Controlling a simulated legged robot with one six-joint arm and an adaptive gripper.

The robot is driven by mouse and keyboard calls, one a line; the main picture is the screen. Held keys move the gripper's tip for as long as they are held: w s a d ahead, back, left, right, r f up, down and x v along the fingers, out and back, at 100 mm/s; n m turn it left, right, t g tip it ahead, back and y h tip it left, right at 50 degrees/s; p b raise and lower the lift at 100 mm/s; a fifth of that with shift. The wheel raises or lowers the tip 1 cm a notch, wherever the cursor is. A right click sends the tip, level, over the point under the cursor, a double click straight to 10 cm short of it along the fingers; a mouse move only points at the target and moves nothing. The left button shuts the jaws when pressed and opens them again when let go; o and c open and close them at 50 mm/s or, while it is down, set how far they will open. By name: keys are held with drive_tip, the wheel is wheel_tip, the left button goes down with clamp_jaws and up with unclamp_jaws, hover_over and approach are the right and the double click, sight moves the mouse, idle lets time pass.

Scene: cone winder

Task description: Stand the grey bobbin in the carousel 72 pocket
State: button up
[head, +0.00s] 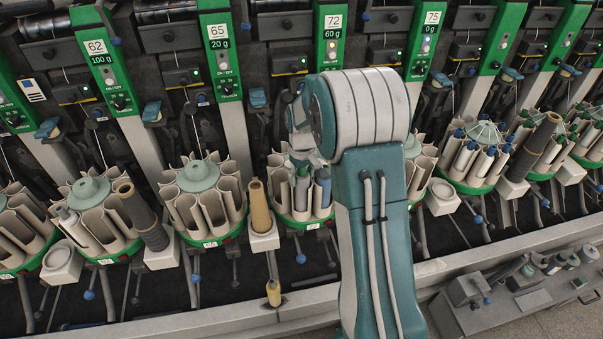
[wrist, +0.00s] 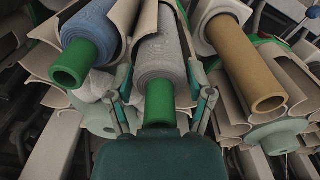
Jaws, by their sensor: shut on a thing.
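The grey bobbin (wrist: 162,50) has a green tube end and sits between my fingers in the wrist view. My gripper (wrist: 165,88) is shut on it near the green end. The beige pocket walls (wrist: 184,20) of the carousel flank its far part; how deep it sits is hidden. In the head view, the carousel (head: 305,215) below the 72 sign (head: 335,21) is partly covered by my arm. There the grey bobbin (head: 301,192) shows upright among the pocket walls, with my gripper (head: 304,164) over its top.
A blue bobbin (wrist: 92,32) with a green end stands in a neighbouring pocket on the left of the wrist view. A brown tube (wrist: 245,62) stands on the right. Other carousels (head: 205,200) line both sides.

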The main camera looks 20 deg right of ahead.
drive_tip(key=o, duration=1)
drive_tip(key=shift+r, duration=0.1)
wheel_tip(320, 180, up, 11)
drive_tip(key=shift+r, duration=0.35)
